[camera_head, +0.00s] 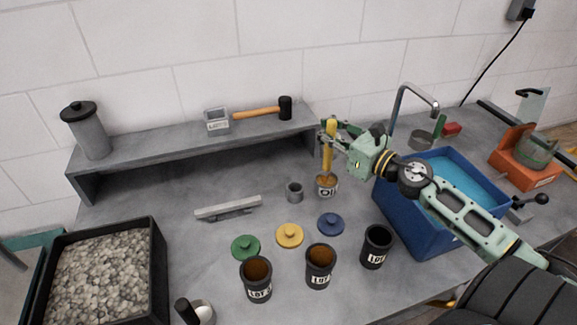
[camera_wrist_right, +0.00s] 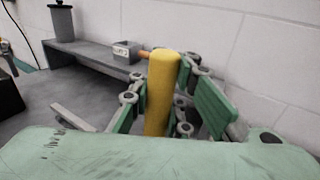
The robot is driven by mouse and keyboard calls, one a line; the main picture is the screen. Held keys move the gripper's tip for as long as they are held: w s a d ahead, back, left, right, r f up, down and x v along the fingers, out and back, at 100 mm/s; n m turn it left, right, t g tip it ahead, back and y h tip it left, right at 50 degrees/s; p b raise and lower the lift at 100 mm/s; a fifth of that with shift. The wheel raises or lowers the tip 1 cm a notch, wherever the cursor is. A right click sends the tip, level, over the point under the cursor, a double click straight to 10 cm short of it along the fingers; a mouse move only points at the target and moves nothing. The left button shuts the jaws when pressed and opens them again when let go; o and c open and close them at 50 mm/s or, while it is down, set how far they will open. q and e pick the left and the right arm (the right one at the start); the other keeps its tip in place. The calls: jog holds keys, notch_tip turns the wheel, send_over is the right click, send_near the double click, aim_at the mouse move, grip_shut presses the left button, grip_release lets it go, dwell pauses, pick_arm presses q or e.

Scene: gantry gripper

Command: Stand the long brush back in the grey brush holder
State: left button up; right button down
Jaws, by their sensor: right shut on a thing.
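The long brush (camera_head: 328,150) shows as a thick yellow handle, about upright. My right gripper (camera_head: 329,143) is shut on the upper part of this handle. In the right wrist view the yellow handle (camera_wrist_right: 160,98) stands between the green fingers. A small grey cup (camera_head: 294,192), which looks like the grey brush holder, stands empty just left of that pot. My left gripper is out of view.
A grey shelf (camera_head: 190,151) with a canister, a labelled box and a mallet stands behind. A blue basin (camera_head: 409,215) is close on the right. Three coloured lids and dark pots (camera_head: 320,270) stand in front. A tray of stones (camera_head: 158,270) is at left.

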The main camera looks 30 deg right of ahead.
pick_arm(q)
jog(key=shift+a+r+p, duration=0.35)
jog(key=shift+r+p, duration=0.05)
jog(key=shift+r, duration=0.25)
pick_arm(e)
jog(key=w+a+f, duration=0.6)
jog(key=f, duration=0.3)
jog(key=shift+w, duration=0.1)
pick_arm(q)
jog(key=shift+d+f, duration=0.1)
pick_arm(e)
jog(key=shift+f, duration=0.2)
jog(key=c, duration=1.7)
grip_release()
jog(key=shift+r, duration=0.1)
jog(key=shift+o, duration=0.3)
